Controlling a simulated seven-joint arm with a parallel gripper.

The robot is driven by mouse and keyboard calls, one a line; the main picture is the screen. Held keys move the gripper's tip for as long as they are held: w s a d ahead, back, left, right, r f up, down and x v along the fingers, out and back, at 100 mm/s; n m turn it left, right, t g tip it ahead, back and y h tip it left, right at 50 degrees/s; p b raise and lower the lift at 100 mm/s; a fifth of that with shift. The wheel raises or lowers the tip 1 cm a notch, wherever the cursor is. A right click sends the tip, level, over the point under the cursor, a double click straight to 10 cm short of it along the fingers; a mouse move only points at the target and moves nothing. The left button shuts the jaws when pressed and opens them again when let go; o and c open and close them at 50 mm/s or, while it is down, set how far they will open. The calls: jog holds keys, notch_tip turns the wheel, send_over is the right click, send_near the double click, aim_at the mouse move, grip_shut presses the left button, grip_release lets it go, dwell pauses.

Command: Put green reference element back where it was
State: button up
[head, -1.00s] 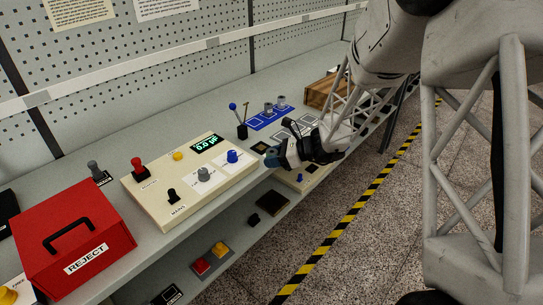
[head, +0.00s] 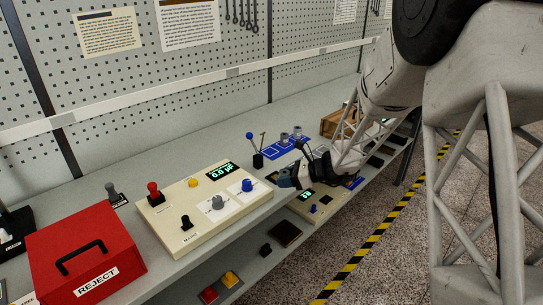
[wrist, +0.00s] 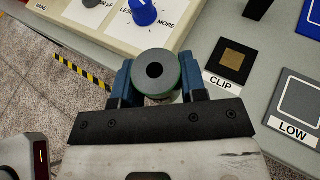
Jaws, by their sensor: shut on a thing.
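My gripper (wrist: 155,82) is shut on a round element (wrist: 154,70) in the wrist view. The element has a grey end face with a dark central hole and a thin green edge, and it sits between the two blue fingers. In the head view my gripper (head: 288,178) is over the bench's front edge, just right of the cream control panel; the element cannot be made out there. A blue mat (head: 270,153) with white outlined squares lies behind the gripper, with grey spools (head: 284,139) on it.
The cream panel (head: 180,235) has a blue knob (wrist: 143,12) close to my gripper. A CLIP pad (wrist: 233,60) and a LOW pad (wrist: 298,98) lie to the right. A red REJECT box (head: 85,245) stands at left. A wooden crate (head: 335,123) is farther back.

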jog(key=w, duration=0.4)
jog(key=w+a, duration=0.1)
jog(key=w, duration=0.3)
jog(key=w+a, duration=0.1)
jog(key=w, duration=0.4)
jog(key=shift+w, duration=0.1)
send_over(270, 152)
jog(key=shift+w+f, duration=0.1)
jog(key=shift+f, duration=0.6)
jog(key=shift+f, duration=1.8)
jog(key=shift+f, duration=0.15)
jog(key=o, duration=1)
jog(key=shift+d, duration=0.1)
